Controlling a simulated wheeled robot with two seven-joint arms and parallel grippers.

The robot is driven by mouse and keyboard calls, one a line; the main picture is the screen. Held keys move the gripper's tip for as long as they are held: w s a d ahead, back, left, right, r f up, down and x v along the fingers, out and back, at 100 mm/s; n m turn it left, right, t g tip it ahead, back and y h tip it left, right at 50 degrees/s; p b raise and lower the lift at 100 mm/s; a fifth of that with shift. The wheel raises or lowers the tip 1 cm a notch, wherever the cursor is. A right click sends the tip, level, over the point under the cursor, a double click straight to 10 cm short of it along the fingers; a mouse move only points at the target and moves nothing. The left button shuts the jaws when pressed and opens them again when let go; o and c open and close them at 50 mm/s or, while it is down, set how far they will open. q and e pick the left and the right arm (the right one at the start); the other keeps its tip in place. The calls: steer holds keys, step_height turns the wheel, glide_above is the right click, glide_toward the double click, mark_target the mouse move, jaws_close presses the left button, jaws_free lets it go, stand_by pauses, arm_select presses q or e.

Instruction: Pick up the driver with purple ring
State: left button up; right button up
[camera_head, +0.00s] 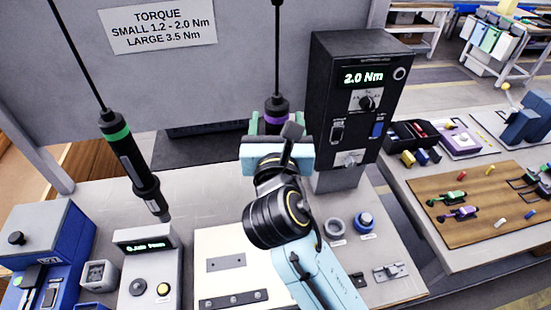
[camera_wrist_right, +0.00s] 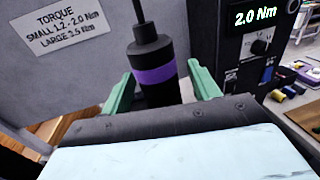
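The driver with the purple ring (camera_head: 277,104) hangs upright from a cable at the back middle, left of the black torque unit. In the wrist view the driver (camera_wrist_right: 155,75) stands between the green fingers, with a clear gap on the right and a narrower one on the left. My right gripper (camera_head: 278,125) is open; its fingers (camera_wrist_right: 163,86) flank the driver. The driver's lower part is hidden by my right gripper and arm. My left gripper is out of view.
A driver with a green ring (camera_head: 117,136) hangs tilted at the left. The black torque unit (camera_head: 356,100), reading 2.0 Nm, stands close right of my right gripper. A grey tester (camera_head: 149,268) and a white mat (camera_head: 215,240) lie in front. A panel with a torque sign (camera_head: 160,26) stands behind.

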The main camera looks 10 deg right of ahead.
steer(key=c, duration=0.5)
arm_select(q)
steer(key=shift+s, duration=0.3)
arm_select(e)
jaws_close()
